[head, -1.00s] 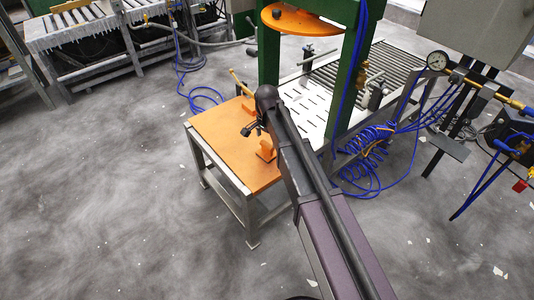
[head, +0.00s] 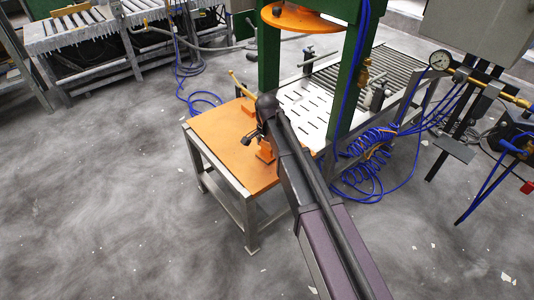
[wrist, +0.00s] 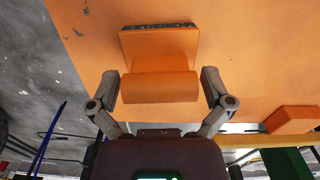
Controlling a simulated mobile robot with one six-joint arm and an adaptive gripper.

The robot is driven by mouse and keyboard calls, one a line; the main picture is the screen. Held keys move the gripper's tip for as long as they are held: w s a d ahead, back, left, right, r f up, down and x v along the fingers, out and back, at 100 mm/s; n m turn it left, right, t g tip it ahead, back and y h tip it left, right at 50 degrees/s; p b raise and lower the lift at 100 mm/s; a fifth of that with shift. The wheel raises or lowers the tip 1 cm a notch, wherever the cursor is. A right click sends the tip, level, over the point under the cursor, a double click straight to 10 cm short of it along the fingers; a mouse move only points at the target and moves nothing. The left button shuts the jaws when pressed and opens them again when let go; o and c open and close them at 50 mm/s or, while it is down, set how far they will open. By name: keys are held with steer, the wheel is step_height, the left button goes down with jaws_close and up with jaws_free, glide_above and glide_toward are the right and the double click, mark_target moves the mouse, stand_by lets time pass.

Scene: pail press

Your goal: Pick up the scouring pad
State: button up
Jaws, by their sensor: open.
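The scouring pad, an orange block with a dark speckled edge (wrist: 158,27) and a rounded orange grip (wrist: 160,87), lies on the orange tabletop (wrist: 85,25). In the head view the pad (head: 265,152) shows beside my gripper (head: 252,137), partly hidden by my arm. In the wrist view my gripper (wrist: 161,84) is open, with one finger on each side of the grip. A gap shows between each finger and the grip. The pad's underside is hidden.
Another orange block (wrist: 293,119) lies to the right in the wrist view. A yellow-handled tool (head: 241,85) is at the table's far corner. The green press frame (head: 352,80) and coiled blue hoses (head: 368,152) stand right of the table.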

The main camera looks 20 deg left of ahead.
mark_target(267, 144)
steer(key=c, duration=1.1)
steer(key=shift+r, duration=0.1)
step_height(267, 144, up, 3)
steer(key=p, duration=0.3)
steer(key=shift+r+p, duration=0.2)
steer(key=shift+p, duration=0.1)
steer(key=s+d, duration=0.2)
steer(key=s, duration=0.2)
steer(key=s+d+r+p, duration=0.1)
steer(key=s+d, duration=0.2)
steer(key=s, duration=0.2)
steer(key=s+d, duration=0.3)
steer(key=s, duration=0.1)
steer(key=shift+s+r, duration=0.2)
steer(key=shift+s, duration=0.2)
